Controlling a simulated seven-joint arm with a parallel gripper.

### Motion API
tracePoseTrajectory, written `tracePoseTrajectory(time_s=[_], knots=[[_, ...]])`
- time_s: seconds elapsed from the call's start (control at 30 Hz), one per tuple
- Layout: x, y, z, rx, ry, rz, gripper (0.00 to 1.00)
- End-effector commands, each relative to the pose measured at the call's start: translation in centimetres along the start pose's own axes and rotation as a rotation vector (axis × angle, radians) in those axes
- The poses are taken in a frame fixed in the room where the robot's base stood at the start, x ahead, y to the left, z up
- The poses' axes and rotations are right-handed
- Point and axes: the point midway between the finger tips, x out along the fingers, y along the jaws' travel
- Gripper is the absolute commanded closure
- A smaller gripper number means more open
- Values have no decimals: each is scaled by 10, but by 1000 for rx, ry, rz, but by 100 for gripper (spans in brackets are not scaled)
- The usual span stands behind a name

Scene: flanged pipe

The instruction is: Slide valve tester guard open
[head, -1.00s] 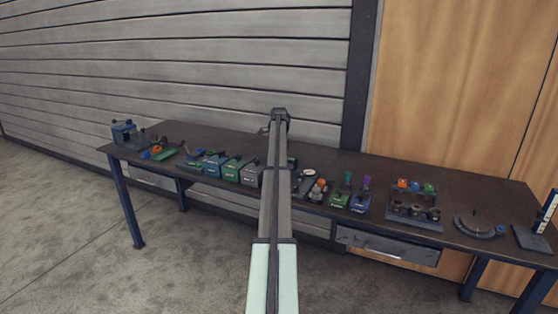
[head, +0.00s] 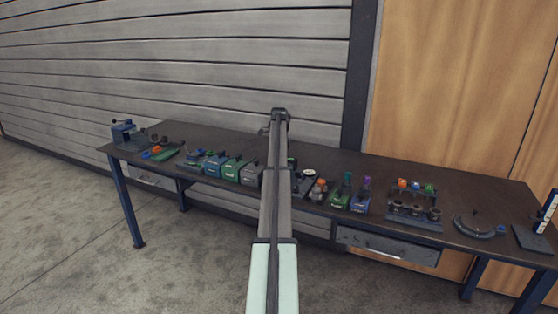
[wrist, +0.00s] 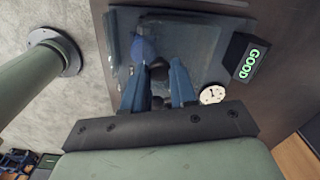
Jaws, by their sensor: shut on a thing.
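In the wrist view my gripper (wrist: 160,88) has its two blue fingers closed around a small dark knob (wrist: 158,72), with another dark round part just below it. They are over a blue-grey plate-like unit (wrist: 205,45), which appears to be the valve tester. A lit green "GOOD" display (wrist: 251,64) stands at its right, and a white round dial (wrist: 212,95) sits below that. A blue rounded part (wrist: 143,48) lies just beyond the left finger. I cannot make out the guard's edges or how far it is open. In the head view my arm hides the gripper and most of the tester.
The dark workbench (head: 460,185) carries several small devices in a row. Green and grey boxes (head: 232,168) stand left of my arm, and a holder with three dark rings (head: 415,213) stands to the right. A corrugated wall is behind.

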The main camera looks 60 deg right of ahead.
Motion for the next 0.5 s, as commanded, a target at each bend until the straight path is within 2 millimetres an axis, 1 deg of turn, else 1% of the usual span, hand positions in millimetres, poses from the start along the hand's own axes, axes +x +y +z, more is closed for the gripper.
tracePoseTrajectory(time_s=[0.07, 0.17, 0.3, 0.4, 0.5], knots=[[0, -1, 0, 0, 0, 0, 100], [-1, -8, -2, 0, 0, 0, 100], [-1, -31, -7, 1, 0, 0, 100], [-1, -44, -11, 1, 0, 0, 100], [-1, -44, -12, 0, 0, -1, 100]])
